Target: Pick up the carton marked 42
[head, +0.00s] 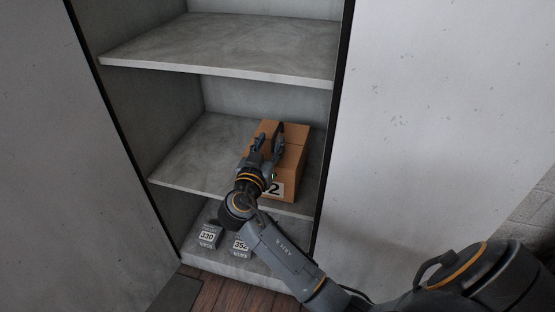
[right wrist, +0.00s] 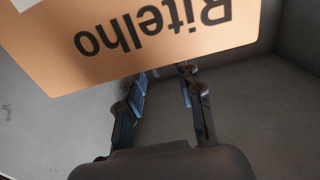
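A brown cardboard carton (head: 294,155) stands on the middle shelf, near its right end. Its white label shows a "2"; the rest of the label is hidden behind my right gripper (head: 268,136). In the head view the gripper's fingers overlap the carton's left part and top. In the right wrist view the carton (right wrist: 165,40) fills the upper part, with "Ritelho" printed upside down. The gripper's two fingers (right wrist: 163,85) are apart there with nothing between them, and the carton's edge lies by the fingertips. I cannot tell whether they touch it. My left gripper is not in view.
The carton is on a grey middle shelf (head: 190,160) inside a cabinet, with an empty upper shelf (head: 220,45) above. Two small grey boxes marked 330 (head: 208,236) and 352 (head: 240,245) stand at the bottom. The middle shelf's left part is clear.

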